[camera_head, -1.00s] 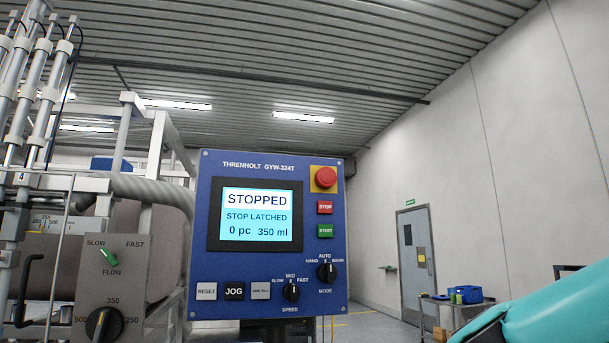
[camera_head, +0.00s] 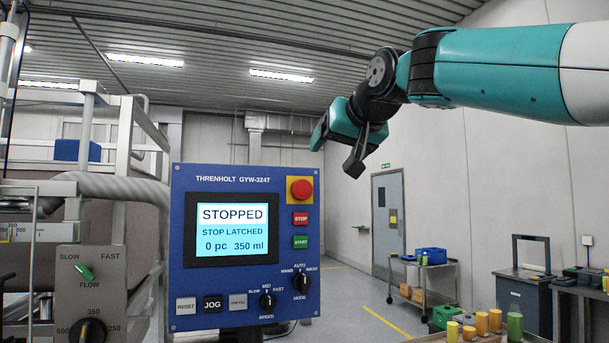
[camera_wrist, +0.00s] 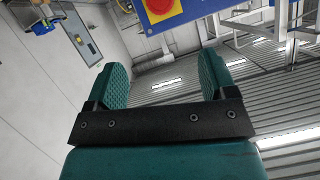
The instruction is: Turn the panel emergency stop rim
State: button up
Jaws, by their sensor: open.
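The red emergency stop button (camera_head: 301,188) sits on a yellow square plate at the upper right of the blue control panel (camera_head: 244,171). The panel screen (camera_head: 232,229) reads STOPPED, STOP LATCHED, 0 pc, 350 ml. My gripper (camera_head: 336,150) is above and right of the button in the head view, apart from the panel. In the wrist view my gripper (camera_wrist: 165,80) shows two green padded fingers spread wide with nothing between them. The red button (camera_wrist: 158,5) is at the top edge there, beyond the fingertips and partly cut off.
Red STOP (camera_head: 300,218) and green START (camera_head: 301,242) buttons sit below the emergency stop. A MODE knob (camera_head: 302,283) and a SPEED knob (camera_head: 267,302) are lower. A cart (camera_head: 425,275) and benches stand at right. The space right of the panel is open.

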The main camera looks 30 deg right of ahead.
aim_at(304, 187)
jog(key=p+x, duration=0.6)
jog(key=x, duration=1.1)
jog(key=shift+a+f, duration=0.1)
jog(key=shift+f, duration=0.1)
jog(key=c, duration=0.9)
